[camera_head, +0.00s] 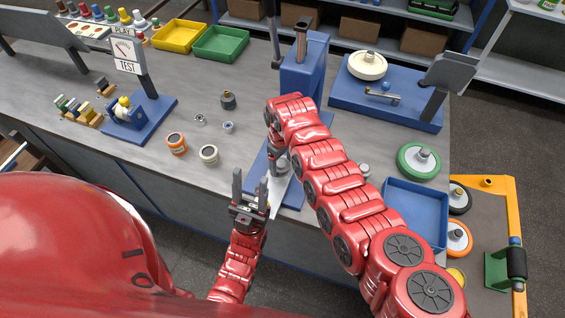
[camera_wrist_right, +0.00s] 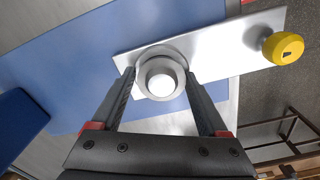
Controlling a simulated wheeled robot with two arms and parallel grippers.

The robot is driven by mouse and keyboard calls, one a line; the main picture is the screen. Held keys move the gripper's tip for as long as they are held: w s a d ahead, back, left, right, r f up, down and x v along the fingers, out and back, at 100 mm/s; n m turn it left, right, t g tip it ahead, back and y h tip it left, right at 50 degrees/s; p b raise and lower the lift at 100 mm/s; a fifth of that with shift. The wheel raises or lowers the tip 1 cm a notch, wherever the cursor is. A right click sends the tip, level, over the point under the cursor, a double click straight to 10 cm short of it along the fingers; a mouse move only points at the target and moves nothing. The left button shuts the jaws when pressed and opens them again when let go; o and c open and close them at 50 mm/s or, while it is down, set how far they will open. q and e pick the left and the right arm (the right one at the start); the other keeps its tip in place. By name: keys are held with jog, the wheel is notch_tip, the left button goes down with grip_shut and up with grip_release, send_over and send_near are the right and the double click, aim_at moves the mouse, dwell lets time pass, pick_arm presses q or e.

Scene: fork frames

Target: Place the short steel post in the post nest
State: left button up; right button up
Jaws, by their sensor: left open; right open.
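In the right wrist view, a round steel piece (camera_wrist_right: 161,77) with a bright top stands on a steel plate (camera_wrist_right: 225,47). It looks like the short post in its ring-shaped nest, but I cannot tell post from nest surely. My right gripper (camera_wrist_right: 159,70) is open, its fingers on either side of this piece, with visible gaps. In the head view my right gripper (camera_head: 273,158) is low over the blue press base (camera_head: 293,193), and the steel piece (camera_head: 283,167) is partly hidden beside it. My left gripper (camera_head: 251,177) is open and empty at the bench's front edge.
A yellow knob (camera_wrist_right: 283,48) is at the plate's end. The blue press column (camera_head: 303,72) rises behind my right gripper. Another steel cylinder (camera_head: 365,170) stands right of my arm. Orange (camera_head: 176,143) and pale (camera_head: 209,154) round parts stand left. A blue tray (camera_head: 415,212) is at right.

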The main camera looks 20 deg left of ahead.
aim_at(280, 163)
jog(key=shift+s+d+f, duration=0.15)
jog(key=shift+s+f, duration=0.8)
jog(key=shift+f, duration=0.1)
jog(key=shift+r+g+p, duration=0.3)
jog(key=shift+r+p, duration=0.2)
jog(key=shift+p, duration=0.05)
jog(key=shift+w+r, duration=0.1)
jog(key=shift+w, duration=0.15)
jog(key=r+b, duration=0.1)
jog(key=r, duration=0.2)
jog(key=r+b, duration=0.1)
jog(key=r, duration=0.2)
jog(key=w+r+b, duration=0.1)
jog(key=r, duration=0.2)
jog(key=shift+a+r, duration=0.2)
jog(key=shift+a, duration=0.1)
jog(key=shift+w+r, duration=0.15)
jog(key=shift+r, duration=1.7)
